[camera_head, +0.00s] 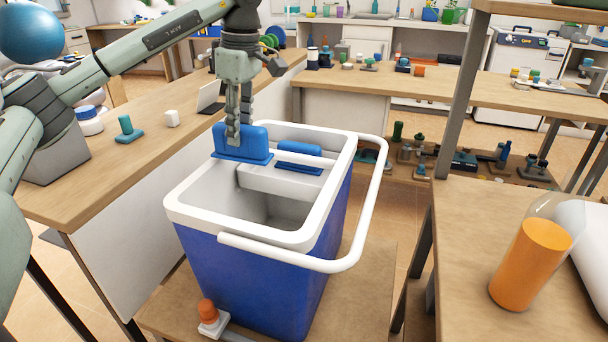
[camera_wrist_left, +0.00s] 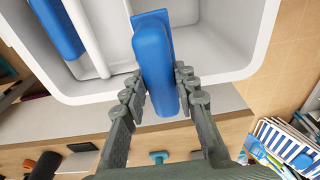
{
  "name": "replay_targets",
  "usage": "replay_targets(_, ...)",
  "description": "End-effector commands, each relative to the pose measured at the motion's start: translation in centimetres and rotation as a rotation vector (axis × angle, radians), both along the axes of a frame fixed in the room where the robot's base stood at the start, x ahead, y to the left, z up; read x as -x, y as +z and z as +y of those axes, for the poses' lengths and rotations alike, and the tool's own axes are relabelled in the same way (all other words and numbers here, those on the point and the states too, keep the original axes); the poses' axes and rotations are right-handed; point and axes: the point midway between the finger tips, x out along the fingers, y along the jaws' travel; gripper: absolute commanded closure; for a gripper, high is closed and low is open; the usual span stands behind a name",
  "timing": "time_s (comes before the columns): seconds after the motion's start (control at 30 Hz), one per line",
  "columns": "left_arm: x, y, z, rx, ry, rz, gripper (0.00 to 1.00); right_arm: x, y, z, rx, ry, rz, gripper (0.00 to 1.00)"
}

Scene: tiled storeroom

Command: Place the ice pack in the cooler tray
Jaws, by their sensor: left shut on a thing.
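My left gripper (camera_head: 236,128) is shut on a blue ice pack (camera_head: 244,147), held above the far-left rim of the cooler. In the left wrist view the ice pack (camera_wrist_left: 157,62) is between the two fingers (camera_wrist_left: 160,88). The cooler (camera_head: 255,275) is blue with a white rim, and its large main space is open. A white tray (camera_head: 268,181) spans the far part of its inside. A second blue pack (camera_head: 300,157) is at the tray's right side; it also shows in the left wrist view (camera_wrist_left: 57,27). My right gripper is not in view.
The cooler's white handle (camera_head: 377,200) hangs out to the right. The cooler stands on a low wooden table (camera_head: 165,312) with an orange-capped item (camera_head: 209,316). A long bench (camera_head: 75,190) runs close on the left. An orange cylinder (camera_head: 528,262) stands on the right table.

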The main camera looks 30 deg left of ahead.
Motion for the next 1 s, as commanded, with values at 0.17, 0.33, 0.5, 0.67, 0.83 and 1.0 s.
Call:
replay_targets(0.17, -0.9, -0.9, -1.0, 0.002, 0.000, 0.001, 1.00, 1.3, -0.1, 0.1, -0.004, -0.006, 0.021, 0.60)
replay_targets(0.33, -3.6, -3.3, -3.7, 0.004, -0.002, 0.004, 1.00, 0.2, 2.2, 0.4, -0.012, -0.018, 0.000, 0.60)
replay_targets(0.5, -6.2, -5.2, -6.3, 0.003, 0.000, 0.003, 1.00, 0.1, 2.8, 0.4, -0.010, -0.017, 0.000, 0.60)
replay_targets(0.67, -7.9, -6.5, -7.7, 0.001, 0.002, 0.000, 1.00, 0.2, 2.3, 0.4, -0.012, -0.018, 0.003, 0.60)
replay_targets(0.83, -8.3, -7.3, -8.2, 0.000, 0.002, 0.001, 1.00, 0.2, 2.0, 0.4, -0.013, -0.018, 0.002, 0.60)
replay_targets(1.0, -8.2, -9.6, -8.1, 0.000, 0.002, 0.004, 1.00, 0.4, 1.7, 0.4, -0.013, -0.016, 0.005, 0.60)
